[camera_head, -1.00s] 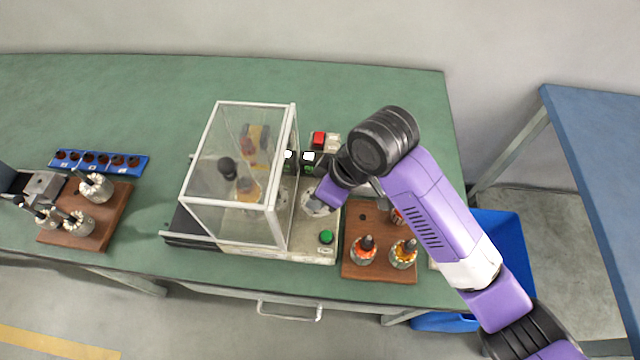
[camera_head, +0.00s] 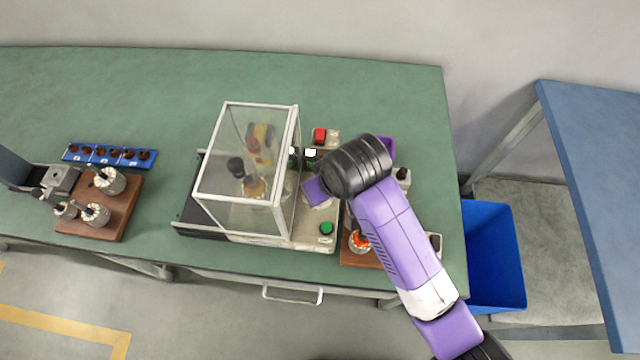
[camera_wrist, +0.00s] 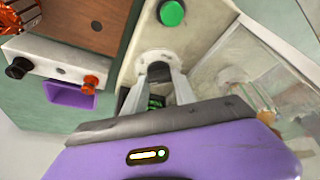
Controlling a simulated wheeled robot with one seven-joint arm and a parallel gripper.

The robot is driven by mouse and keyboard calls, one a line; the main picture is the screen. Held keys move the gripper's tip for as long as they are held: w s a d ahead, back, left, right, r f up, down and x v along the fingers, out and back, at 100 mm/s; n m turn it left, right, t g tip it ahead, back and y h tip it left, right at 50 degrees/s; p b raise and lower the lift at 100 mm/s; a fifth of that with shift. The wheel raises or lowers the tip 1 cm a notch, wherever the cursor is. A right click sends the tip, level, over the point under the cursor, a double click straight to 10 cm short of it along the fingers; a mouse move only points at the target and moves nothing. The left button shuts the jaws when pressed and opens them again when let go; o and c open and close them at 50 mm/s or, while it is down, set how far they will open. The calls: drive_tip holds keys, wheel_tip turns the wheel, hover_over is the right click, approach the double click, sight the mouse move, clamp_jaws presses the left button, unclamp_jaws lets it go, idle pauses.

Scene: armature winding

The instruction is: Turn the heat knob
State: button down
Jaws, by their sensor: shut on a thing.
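The heat knob (camera_wrist: 158,72) is a small dark knob on a pale round plate, on the machine's light panel (camera_wrist: 205,30). In the wrist view my gripper (camera_wrist: 160,82) is shut on the knob, with one pale finger on each side. In the head view my purple gripper body (camera_head: 314,191) is over the panel, right of the clear guard box (camera_head: 226,185), and the knob itself is hidden. A green button (camera_head: 326,228) is on the panel in front, and it also shows in the wrist view (camera_wrist: 171,13).
The guard box stands close on the panel's left. A red button box (camera_head: 320,136) is behind. A wooden board (camera_head: 358,259) with a wound armature is at the right, partly hidden by my arm. Another board (camera_head: 120,215) with armatures is at the left.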

sight(327, 207)
drive_tip(key=c, duration=1)
unclamp_jaws()
drive_tip(key=v, duration=0.7)
drive_tip(key=shift+s+r, duration=0.2)
drive_tip(key=shift+r, duration=0.15)
drive_tip(key=shift+s, duration=0.1)
